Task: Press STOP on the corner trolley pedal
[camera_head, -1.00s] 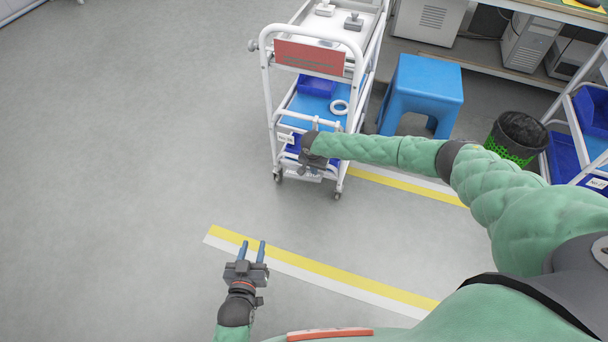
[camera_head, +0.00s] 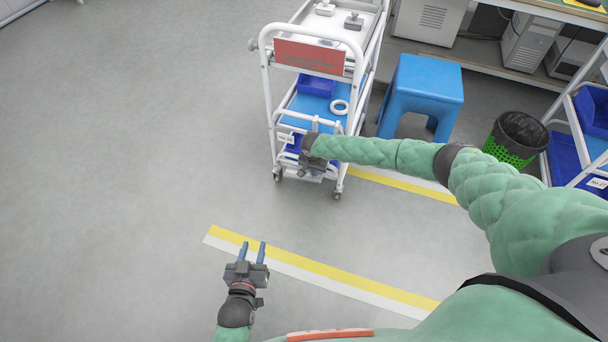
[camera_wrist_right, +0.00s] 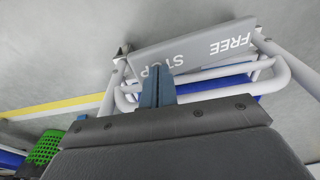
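The white trolley (camera_head: 268,92) stands at the upper middle of the head view. Its grey pedal (camera_wrist_right: 205,42) fills the upper middle of the right wrist view, with FREE and STOP lettering upside down. My right gripper (camera_wrist_right: 158,84) has its blue fingers together with nothing seen between them. The fingertips overlap the STOP end of the pedal in that view; I cannot tell whether they touch it. In the head view my right gripper (camera_head: 313,167) is low at the trolley's near end, and my wrist hides much of the pedal. My left gripper (camera_head: 254,252) is open and empty above the floor.
A blue stool (camera_head: 425,88) and a green bin (camera_head: 515,140) stand right of the trolley. Another rack (camera_head: 575,130) holds blue bins at the right edge. Yellow-white tape (camera_head: 320,277) crosses the floor. The floor on the left is clear.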

